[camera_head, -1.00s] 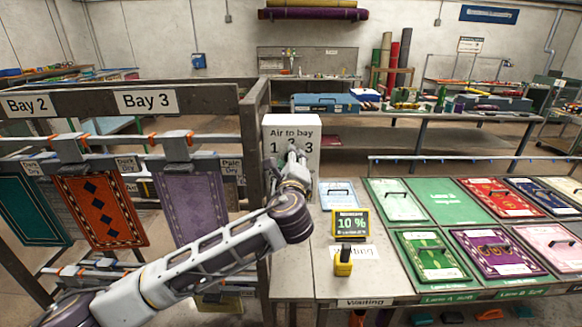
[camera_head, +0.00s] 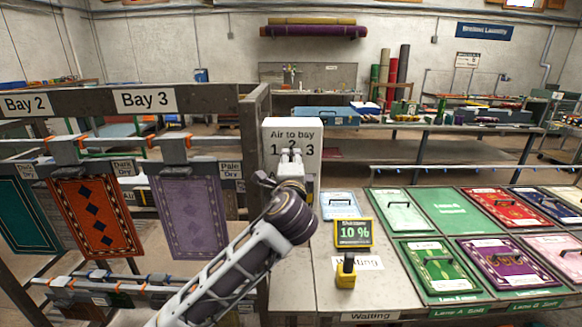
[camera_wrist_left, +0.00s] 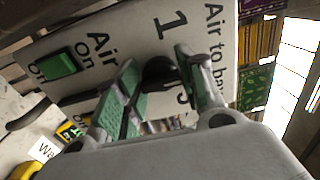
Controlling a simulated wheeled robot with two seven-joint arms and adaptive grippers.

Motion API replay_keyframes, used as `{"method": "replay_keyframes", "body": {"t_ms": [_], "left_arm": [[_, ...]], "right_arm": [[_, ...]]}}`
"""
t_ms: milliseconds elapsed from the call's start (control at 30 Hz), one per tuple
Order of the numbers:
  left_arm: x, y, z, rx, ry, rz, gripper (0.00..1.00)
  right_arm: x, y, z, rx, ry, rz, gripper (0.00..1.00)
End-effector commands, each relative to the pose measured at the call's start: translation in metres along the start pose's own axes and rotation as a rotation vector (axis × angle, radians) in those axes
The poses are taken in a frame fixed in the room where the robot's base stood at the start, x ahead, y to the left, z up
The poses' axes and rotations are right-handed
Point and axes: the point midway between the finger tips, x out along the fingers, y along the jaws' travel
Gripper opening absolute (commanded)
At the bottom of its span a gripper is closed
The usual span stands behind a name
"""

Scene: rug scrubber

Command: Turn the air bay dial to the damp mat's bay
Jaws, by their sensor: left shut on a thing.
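The air panel (camera_head: 307,170) is a white board lettered "Air to bay" with 1, 2 and 3; in the left wrist view it stands tilted (camera_wrist_left: 125,40). My left gripper (camera_head: 291,155) is at its front, below the 2, and covers the dial in the head view. In the left wrist view the dark dial (camera_wrist_left: 158,72) sits between the green-padded fingers of my left gripper (camera_wrist_left: 158,88), which is shut on it. The dial's pointing direction is hidden. A teal mat (camera_head: 27,215), an orange mat (camera_head: 95,215) and a purple mat (camera_head: 188,212) hang at left.
Signs read Bay 2 (camera_head: 25,104) and Bay 3 (camera_head: 145,101). A meter (camera_head: 353,233) reads 10 % on the bench, behind a yellow-black tool (camera_head: 346,272). A green switch (camera_wrist_left: 60,65) is on the panel. Mats in lanes fill the right bench. A post (camera_head: 254,180) stands left of the panel.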

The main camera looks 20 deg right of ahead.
Motion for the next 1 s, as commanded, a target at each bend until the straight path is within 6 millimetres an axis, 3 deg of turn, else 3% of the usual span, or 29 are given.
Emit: {"method": "replay_keyframes", "body": {"t_ms": [367, 400, 533, 1000], "left_arm": [[0.0001, 0.0023, -0.0003, -0.004, 0.000, 0.005, 0.15], [0.0001, 0.0024, -0.0003, -0.004, 0.000, 0.005, 0.43], [0.0001, 0.0020, -0.0002, -0.004, 0.000, 0.004, 0.59], [-0.0021, 0.0006, -0.0001, -0.004, 0.000, 0.001, 0.61]], "right_arm": [[0.0001, 0.0002, 0.0000, 0.000, 0.000, 0.000, 0.54], [0.0001, 0.0002, 0.0000, 0.000, 0.000, 0.000, 0.54], [0.0001, 0.0002, 0.0000, 0.000, 0.000, 0.000, 0.54], [0.0001, 0.0022, 0.0002, -0.001, 0.000, 0.002, 0.54]]}}
